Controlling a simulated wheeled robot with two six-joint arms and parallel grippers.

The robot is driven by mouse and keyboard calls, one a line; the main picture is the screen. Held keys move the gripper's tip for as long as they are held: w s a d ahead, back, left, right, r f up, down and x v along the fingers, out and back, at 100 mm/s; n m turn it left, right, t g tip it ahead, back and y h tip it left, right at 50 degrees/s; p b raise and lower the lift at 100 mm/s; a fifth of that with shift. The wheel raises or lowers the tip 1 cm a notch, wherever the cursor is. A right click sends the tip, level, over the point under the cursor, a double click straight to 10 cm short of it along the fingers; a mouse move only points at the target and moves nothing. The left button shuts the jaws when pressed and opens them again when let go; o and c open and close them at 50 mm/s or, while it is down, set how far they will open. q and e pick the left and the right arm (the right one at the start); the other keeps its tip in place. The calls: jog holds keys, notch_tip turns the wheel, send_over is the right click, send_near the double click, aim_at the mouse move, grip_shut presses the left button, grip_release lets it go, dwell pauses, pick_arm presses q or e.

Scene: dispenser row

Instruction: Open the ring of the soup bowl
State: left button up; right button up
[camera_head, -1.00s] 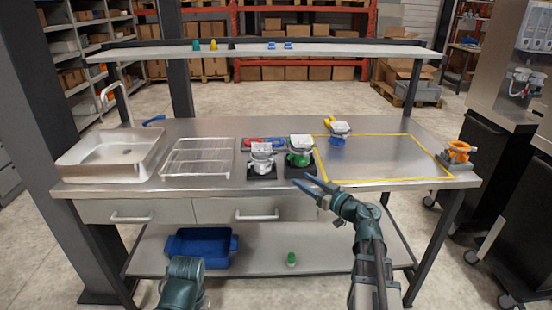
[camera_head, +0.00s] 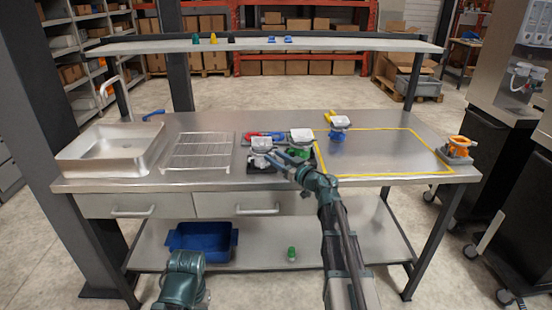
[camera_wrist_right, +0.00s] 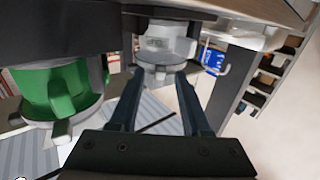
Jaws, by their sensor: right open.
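I cannot tell by name which thing is the soup bowl. A grey unit with a white top (camera_head: 262,145) stands on a dark base on the steel table. My right gripper (camera_head: 274,157) is open in front of it. In the right wrist view the grey unit (camera_wrist_right: 165,45) lies just beyond and between the open fingertips (camera_wrist_right: 158,74); contact cannot be told. A green unit with a white top (camera_head: 301,138) stands right of it, partly behind my arm; its green body (camera_wrist_right: 62,90) fills the left of the right wrist view.
A blue unit (camera_head: 338,129) stands by the yellow-outlined area (camera_head: 400,174), which is mostly clear. An orange unit (camera_head: 459,147) sits at the right edge. A wire rack (camera_head: 200,150) and sink (camera_head: 110,150) are on the left. A shelf (camera_head: 260,47) spans the back.

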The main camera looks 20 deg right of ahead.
jog(key=shift+w, duration=0.1)
grip_shut()
dwell(0.3)
jog(key=shift+w+d+n+y, duration=0.3)
jog(key=shift+n+y, duration=0.1)
jog(key=shift+y, duration=0.1)
jog(key=shift+d+n+g+y, duration=0.15)
jog(key=shift+n+g+y, duration=0.15)
jog(key=shift+g+y, duration=0.15)
jog(key=shift+s, duration=0.1)
grip_release()
